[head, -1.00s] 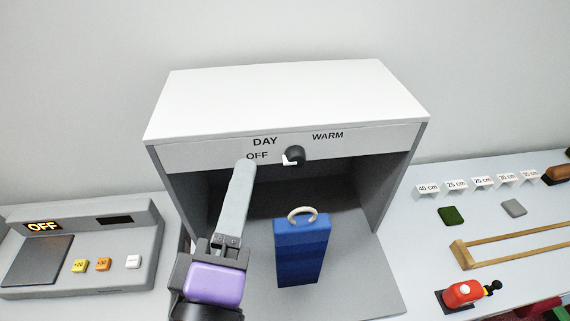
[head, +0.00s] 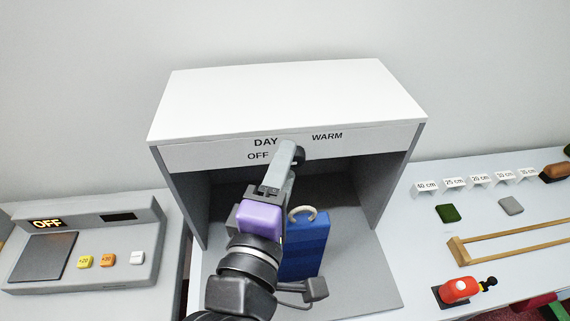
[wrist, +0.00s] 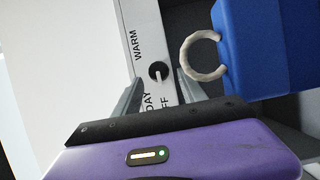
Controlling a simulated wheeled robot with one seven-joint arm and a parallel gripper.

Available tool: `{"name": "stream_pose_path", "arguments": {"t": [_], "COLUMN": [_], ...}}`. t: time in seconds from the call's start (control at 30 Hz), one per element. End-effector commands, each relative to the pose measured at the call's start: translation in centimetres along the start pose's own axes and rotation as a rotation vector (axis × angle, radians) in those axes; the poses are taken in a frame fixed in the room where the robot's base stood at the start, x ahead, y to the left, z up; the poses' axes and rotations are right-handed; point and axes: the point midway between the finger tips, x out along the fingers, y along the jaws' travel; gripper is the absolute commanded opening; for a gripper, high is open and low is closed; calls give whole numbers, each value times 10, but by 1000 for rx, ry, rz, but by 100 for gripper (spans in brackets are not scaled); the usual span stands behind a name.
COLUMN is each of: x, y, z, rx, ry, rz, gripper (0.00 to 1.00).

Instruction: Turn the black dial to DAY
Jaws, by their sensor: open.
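The black dial (head: 300,157) is on the front strip of the grey light booth, mostly hidden behind my fingers in the head view. In the wrist view the dial (wrist: 157,68) shows clearly, with its white pointer directed towards the OFF label (wrist: 166,103). The DAY label (head: 265,142) is at the dial's upper left and the WARM label (head: 327,135) at its upper right. My gripper (head: 290,149) is in front of the dial. In the wrist view my open fingers (wrist: 157,82) lie either side of the dial; I cannot tell whether they touch it.
A blue block with a pale ring handle (head: 308,243) stands in the booth (head: 375,270), close beside my arm. A grey device reading OFF (head: 140,225) is at left. A wooden frame (head: 462,252) and a red tool (head: 458,290) are at right.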

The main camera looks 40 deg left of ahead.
Motion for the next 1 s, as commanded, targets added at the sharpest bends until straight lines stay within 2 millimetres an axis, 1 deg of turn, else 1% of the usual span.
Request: {"name": "stream_pose_path", "arguments": {"t": [0.27, 0.37, 0.4, 0.47, 0.5, 0.53, 0.8, 1.0], "x": [2, 2, 2, 2, 2, 2, 2, 2], "y": [0, 0, 0, 0, 0, 0, 1, 5], "z": [0, 0, 0, 0, 0, 0, 0, 1], "rx": [0, 0, 0, 0, 0, 0, 13, 82], "ry": [0, 0, 0, 0, 0, 0, -1, -1], "rz": [1, 1, 1, 1, 1, 1, -6, -34], "gripper": [49, 31, 24, 12, 4, 0, 0, 0]}}
